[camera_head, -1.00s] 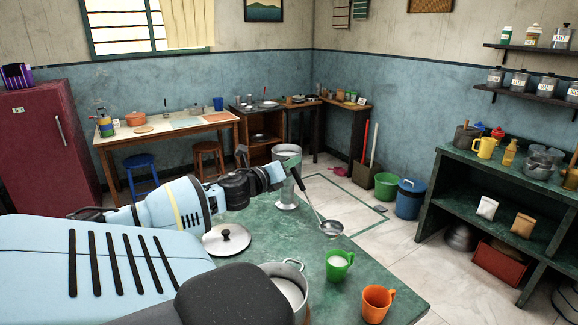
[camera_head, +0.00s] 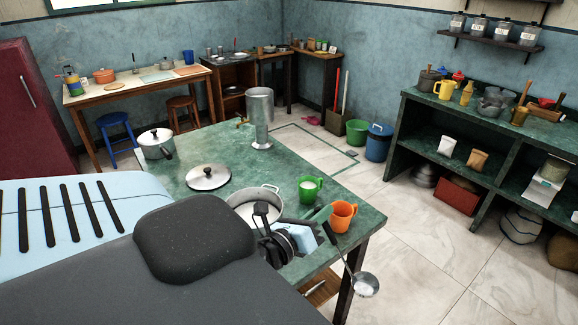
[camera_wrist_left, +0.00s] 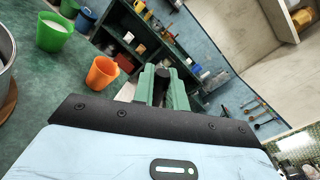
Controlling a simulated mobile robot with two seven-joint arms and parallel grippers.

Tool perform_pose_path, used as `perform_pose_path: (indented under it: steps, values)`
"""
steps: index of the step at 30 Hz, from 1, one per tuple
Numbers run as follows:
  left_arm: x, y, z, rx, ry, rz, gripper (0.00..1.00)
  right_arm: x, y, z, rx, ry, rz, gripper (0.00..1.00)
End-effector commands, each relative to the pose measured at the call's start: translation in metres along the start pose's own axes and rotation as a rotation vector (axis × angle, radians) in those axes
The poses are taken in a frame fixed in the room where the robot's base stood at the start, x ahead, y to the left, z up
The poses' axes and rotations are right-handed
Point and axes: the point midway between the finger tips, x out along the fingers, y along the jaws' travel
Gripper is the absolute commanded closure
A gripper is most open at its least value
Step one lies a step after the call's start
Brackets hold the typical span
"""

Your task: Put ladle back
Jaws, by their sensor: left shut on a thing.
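The ladle (camera_head: 364,284) has a dark handle and a shiny round bowl. In the head view its bowl hangs low, past the green table's (camera_head: 340,190) right edge, over the floor. My left gripper (camera_head: 321,214) is shut on the upper handle, just in front of the orange mug. In the left wrist view the green fingers (camera_wrist_left: 164,86) close around the dark handle; the bowl is not in view there. My right gripper is not in view.
An orange mug (camera_head: 342,217), a green mug (camera_head: 309,189) and an open pot (camera_head: 250,203) stand close to my left gripper. A tall metal container (camera_head: 260,115) stands farther back. Several utensils (camera_wrist_left: 258,113) hang on a wall in the left wrist view.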

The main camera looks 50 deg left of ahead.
Motion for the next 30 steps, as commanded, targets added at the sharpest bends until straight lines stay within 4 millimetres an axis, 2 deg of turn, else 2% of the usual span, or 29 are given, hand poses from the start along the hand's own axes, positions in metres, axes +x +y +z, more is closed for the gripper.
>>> perform_pose_path:
  steps: [1, 3, 6, 9, 14, 30]
  values:
    - [-0.008, -0.022, -0.017, -0.015, 0.006, -0.015, 1.00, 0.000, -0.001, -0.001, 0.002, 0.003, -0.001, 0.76]
    - [-0.017, -0.049, -0.040, -0.016, 0.017, -0.033, 1.00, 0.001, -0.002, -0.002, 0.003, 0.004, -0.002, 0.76]
    - [-0.027, -0.078, -0.061, -0.013, 0.029, -0.053, 1.00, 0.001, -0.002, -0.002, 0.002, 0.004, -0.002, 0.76]
    - [-0.032, -0.095, -0.073, -0.010, 0.037, -0.062, 1.00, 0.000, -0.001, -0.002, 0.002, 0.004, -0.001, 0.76]
    - [-0.035, -0.101, -0.079, -0.005, 0.039, -0.065, 1.00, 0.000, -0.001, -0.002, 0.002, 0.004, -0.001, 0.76]
    - [-0.036, -0.100, -0.079, 0.000, 0.039, -0.064, 1.00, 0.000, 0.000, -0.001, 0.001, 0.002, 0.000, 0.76]
